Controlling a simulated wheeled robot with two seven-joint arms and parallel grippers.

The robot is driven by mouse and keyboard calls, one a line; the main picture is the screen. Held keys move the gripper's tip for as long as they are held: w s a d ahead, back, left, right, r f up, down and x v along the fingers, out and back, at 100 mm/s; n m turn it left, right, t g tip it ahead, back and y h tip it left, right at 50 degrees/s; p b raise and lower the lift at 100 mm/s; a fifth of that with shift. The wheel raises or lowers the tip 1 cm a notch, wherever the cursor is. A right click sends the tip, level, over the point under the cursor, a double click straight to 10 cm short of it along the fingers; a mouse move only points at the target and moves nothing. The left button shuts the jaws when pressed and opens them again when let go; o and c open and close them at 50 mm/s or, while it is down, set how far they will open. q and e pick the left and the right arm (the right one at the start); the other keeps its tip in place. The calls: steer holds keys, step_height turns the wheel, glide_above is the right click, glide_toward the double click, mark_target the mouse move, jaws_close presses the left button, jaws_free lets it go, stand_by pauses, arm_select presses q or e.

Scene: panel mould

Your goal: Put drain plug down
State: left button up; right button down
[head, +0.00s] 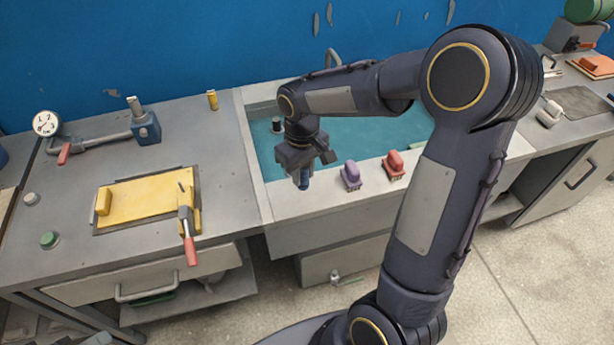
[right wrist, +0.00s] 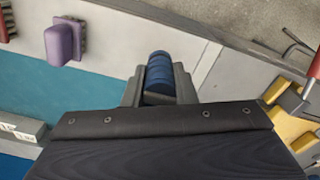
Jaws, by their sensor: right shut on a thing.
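My right gripper (head: 302,172) hangs over the front left rim of the sink (head: 262,196), fingers pointing down. It is shut on the blue drain plug (head: 304,180). In the right wrist view the plug (right wrist: 160,75) shows as a rounded, ridged blue piece between the two grey fingers (right wrist: 158,84). The plug's lower end is partly hidden, and I cannot tell whether it touches the rim. The teal basin (head: 345,140) lies just behind the gripper. My left gripper is not in view.
A purple brush (head: 351,176) and a red brush (head: 393,165) stand on the front rim, right of the gripper. A yellow board (head: 150,200) with a red-handled tool (head: 188,236) lies on the left bench.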

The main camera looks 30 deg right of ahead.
steer(key=w+f, duration=0.1)
steer(key=w+d+f, duration=0.1)
steer(key=f, duration=0.1)
steer(key=w+d+f, duration=0.1)
steer(key=f, duration=0.1)
steer(key=shift+d+p, duration=0.25)
steer(key=shift+p, duration=0.1)
steer(key=shift+f, duration=1.45)
steer(key=shift+f, duration=0.2)
steer(key=c, duration=1.2)
jaws_free()
steer(key=shift+r, duration=0.1)
